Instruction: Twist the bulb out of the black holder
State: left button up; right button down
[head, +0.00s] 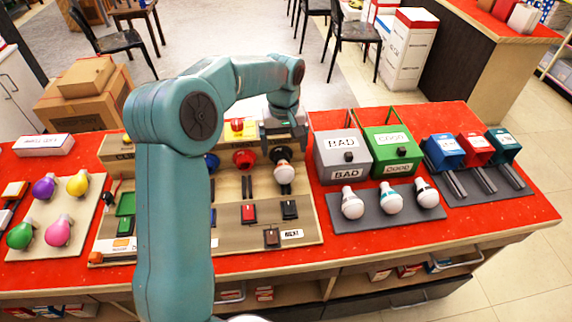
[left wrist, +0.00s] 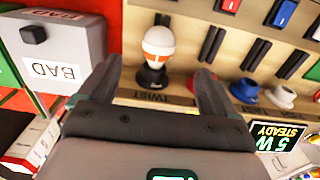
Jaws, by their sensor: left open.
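The bulb (head: 284,174) is white with an orange band and sits in the black holder (head: 281,154) on the wooden test board (head: 230,221). In the left wrist view the bulb (left wrist: 158,42) points away from the black holder (left wrist: 152,76), above a TWIST label. My left gripper (head: 284,143) is open at the back of the board, close to the holder. In the left wrist view its two fingers (left wrist: 155,72) stand on either side of the holder, apart from it, with nothing held. My right gripper is not in view.
Red and blue sockets (head: 244,159) stand left of the holder. A grey BAD box (head: 326,169) and green GOOD box (head: 408,156) stand to the right, behind a grey tray (head: 374,226) with several bulbs. Coloured bulbs lie on a board (head: 63,207) at left.

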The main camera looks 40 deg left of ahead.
aim_at(284, 169)
pick_arm(q)
notch_tip(284, 169, down, 10)
jog(key=shift+r+p, duration=0.1)
jog(key=shift+p, duration=0.25)
jog(key=shift+f, duration=0.5)
jog(key=c, duration=1.1)
